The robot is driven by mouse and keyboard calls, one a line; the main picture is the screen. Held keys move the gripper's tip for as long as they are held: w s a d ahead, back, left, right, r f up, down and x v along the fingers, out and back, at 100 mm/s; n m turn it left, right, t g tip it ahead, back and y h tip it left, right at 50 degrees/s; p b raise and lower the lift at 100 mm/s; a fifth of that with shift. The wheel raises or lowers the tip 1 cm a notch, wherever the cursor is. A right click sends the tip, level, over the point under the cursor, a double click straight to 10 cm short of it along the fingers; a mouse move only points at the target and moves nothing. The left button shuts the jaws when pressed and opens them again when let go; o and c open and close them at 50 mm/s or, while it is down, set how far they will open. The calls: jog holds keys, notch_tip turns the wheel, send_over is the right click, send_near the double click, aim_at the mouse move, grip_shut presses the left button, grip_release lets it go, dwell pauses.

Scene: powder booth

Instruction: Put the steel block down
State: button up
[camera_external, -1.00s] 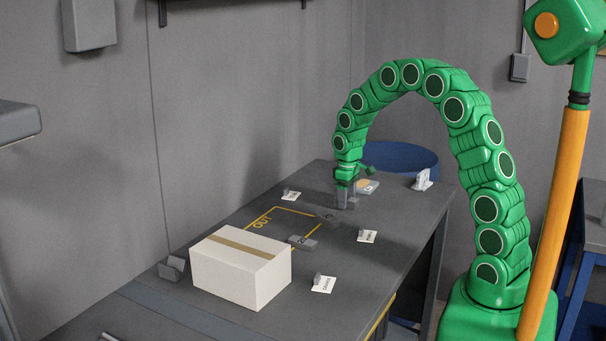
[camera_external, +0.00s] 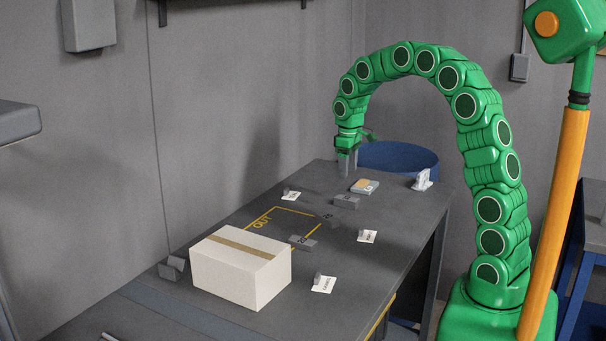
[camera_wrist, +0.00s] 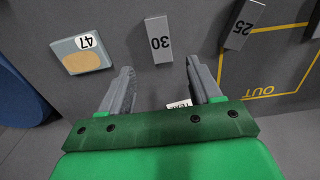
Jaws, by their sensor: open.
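The grey steel-looking block marked 30 (camera_external: 346,202) lies on the dark table, beyond the yellow OUT outline. In the wrist view this block (camera_wrist: 159,48) lies ahead of the fingers, apart from them. My gripper (camera_external: 348,163) is above the table, behind and higher than the block. In the wrist view my gripper (camera_wrist: 160,65) is open, with nothing between its fingertips. Another grey block, marked 25 (camera_wrist: 238,32), lies at the yellow outline (camera_wrist: 270,93). A further grey block (camera_external: 303,242) lies nearer the white box.
A white box with a tan strip (camera_external: 235,275) stands on the near table. A light tile marked 47 (camera_external: 364,187) and a pale stand (camera_external: 422,181) are at the far end. Small white cards (camera_external: 323,285) stand around the outline. A blue round container (camera_external: 398,158) is behind the table.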

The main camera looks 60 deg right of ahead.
jog(key=s+a+r, duration=0.3)
jog(key=s+a, duration=0.5)
jog(key=s+a+r, duration=0.4)
jog(key=s+a, duration=0.3)
jog(key=s+a+f+g, duration=0.1)
jog(key=s+a, duration=0.3)
jog(key=s, duration=0.7)
jog(key=s+a, duration=0.4)
jog(key=s, duration=0.7)
jog(key=shift+s+a+f+g, duration=0.2)
jog(key=shift+s+f+g, duration=0.15)
jog(key=shift+g, duration=0.05)
